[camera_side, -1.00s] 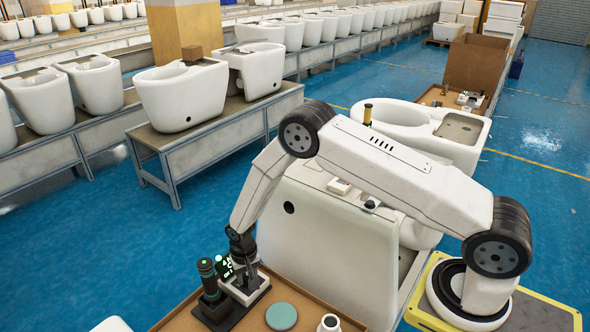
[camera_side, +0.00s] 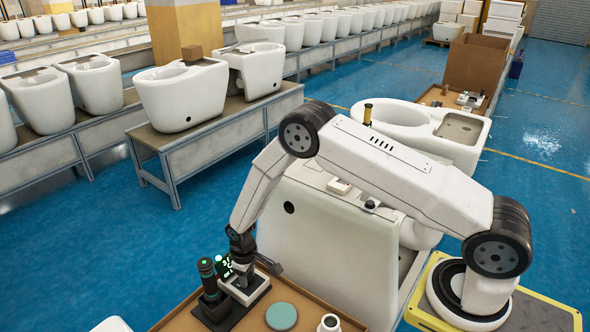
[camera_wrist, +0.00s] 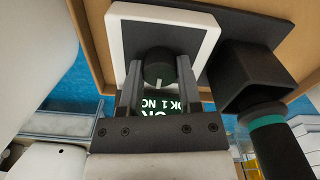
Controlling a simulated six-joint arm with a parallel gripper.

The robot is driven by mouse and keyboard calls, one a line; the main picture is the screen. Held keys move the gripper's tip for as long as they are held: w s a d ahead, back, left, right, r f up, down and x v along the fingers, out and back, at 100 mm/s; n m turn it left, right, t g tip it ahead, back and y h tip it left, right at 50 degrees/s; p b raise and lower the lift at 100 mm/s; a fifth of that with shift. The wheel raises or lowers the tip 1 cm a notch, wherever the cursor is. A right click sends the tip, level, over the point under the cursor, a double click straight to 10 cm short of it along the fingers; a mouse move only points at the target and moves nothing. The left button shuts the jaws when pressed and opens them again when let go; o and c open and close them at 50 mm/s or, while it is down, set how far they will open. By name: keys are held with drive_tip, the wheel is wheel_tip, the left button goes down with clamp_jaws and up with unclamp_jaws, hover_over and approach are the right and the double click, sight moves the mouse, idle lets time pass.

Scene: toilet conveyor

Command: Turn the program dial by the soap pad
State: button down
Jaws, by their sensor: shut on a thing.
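A dark round program dial (camera_wrist: 158,68) with a pale pointer line sits on a white-framed panel (camera_wrist: 204,30) in the wrist view. A dark display (camera_wrist: 160,105) below it shows bright letters, partly covered by my gripper. My gripper (camera_wrist: 157,82) has a finger on each side of the dial and is shut on it. In the side view my gripper (camera_side: 243,278) points down onto the white panel unit (camera_side: 250,292) and hides the dial. A round teal pad (camera_side: 281,316), likely the soap pad, lies to the right of the unit on the tray.
A black holder (camera_wrist: 248,75) with a dark, teal-banded handle (camera_wrist: 268,121) stands close beside the panel; the handle also shows in the side view (camera_side: 207,275). A small white cup (camera_side: 329,323) stands at the front. A large white ceramic body (camera_side: 325,235) rises behind the tray.

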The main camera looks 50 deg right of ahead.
idle(0.4)
drive_tip(key=shift+c, duration=1.4)
unclamp_jaws()
drive_tip(key=shift+r, duration=3.95)
drive_tip(key=shift+s+r, duration=0.1)
